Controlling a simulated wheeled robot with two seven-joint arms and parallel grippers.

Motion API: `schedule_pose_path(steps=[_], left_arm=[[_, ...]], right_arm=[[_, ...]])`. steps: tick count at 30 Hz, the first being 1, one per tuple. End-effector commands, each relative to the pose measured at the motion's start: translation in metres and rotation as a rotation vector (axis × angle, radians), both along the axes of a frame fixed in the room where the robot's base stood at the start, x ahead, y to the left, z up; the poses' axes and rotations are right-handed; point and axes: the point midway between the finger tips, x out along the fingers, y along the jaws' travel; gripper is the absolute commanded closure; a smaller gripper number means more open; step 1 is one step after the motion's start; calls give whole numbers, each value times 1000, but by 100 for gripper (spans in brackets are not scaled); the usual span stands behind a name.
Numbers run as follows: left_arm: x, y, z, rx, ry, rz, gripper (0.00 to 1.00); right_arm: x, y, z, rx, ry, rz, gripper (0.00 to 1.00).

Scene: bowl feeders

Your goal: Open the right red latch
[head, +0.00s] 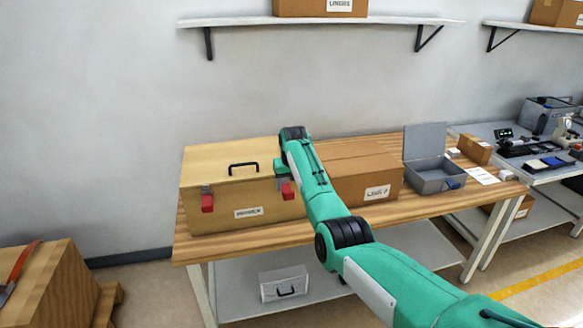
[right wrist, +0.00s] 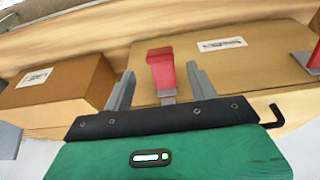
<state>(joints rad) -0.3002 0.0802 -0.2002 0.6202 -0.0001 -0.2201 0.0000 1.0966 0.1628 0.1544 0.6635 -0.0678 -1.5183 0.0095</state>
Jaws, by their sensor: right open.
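A light wooden box (head: 225,212) with a black handle on its lid stands on the workbench. Its right red latch (head: 287,191) is on the front face, beside my right gripper (head: 282,175). In the right wrist view, this red latch (right wrist: 161,70) shows between the two grey fingers of my open right gripper (right wrist: 160,74), with a gap on each side. The left red latch (head: 207,203) is near the box's left front corner and also shows at the wrist view's right edge (right wrist: 314,60). The box lid is down. My left gripper is not in view.
A brown cardboard box (head: 365,172) stands close to the right of the wooden box, behind my right arm. An open grey case (head: 432,180) is further right on the bench (head: 245,238).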

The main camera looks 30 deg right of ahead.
Motion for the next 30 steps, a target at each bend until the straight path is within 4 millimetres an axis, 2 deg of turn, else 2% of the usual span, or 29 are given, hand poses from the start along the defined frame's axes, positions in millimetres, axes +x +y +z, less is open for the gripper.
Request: schedule_pose_path(steps=[9, 12, 18, 30], left_arm=[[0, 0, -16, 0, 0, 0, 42], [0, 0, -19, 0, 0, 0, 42], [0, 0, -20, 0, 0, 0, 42], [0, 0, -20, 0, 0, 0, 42]], right_arm=[[-15, 4, 59, -1, -2, 1, 42], [-18, 5, 71, 0, 0, 1, 42], [-21, 5, 82, 0, 2, 1, 42], [-21, 5, 82, 0, 2, 1, 42]])
